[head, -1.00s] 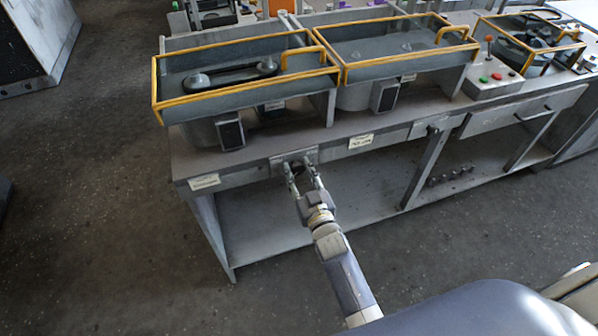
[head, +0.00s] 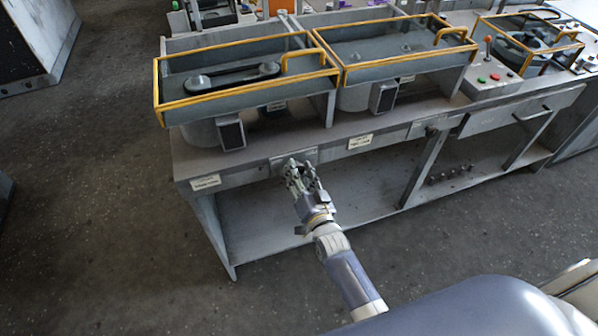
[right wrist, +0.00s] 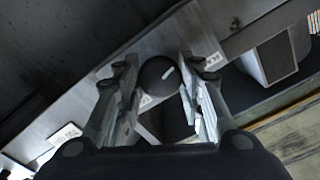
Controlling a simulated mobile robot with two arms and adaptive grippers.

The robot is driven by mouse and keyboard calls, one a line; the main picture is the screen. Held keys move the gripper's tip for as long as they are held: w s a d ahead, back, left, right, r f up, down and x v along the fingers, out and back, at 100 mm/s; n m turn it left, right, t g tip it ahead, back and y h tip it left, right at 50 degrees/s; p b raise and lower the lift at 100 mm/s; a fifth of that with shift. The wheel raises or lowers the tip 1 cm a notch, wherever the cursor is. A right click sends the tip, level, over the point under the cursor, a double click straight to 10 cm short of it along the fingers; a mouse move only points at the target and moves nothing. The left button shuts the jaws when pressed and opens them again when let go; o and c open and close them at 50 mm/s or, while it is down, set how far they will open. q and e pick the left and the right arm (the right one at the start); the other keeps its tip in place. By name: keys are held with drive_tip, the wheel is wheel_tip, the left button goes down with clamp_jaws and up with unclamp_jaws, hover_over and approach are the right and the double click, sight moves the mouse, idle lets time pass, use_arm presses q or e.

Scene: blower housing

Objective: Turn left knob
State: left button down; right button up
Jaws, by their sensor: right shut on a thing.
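The left knob (right wrist: 160,76) is dark and round with a pale line across its face, and the line is tilted. It sits on a light plate (head: 280,164) on the front edge of the left bench, and the fingers mostly hide it in the head view. My right gripper (head: 303,168) is at this plate. In the right wrist view my right gripper (right wrist: 160,92) has one finger on each side of the knob and is shut on it. My left gripper is not in view.
The bench front (head: 240,176) carries paper labels and a second plate with a dark knob (head: 432,131) to the right. Yellow-railed trays (head: 245,92) stand on top. A lower shelf (head: 270,226) lies beneath.

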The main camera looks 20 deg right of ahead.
idle(0.3)
drive_tip(key=o, duration=1.1)
drive_tip(key=shift+c, duration=0.2)
drive_tip(key=s, duration=1.2)
drive_tip(key=shift+d, duration=0.25)
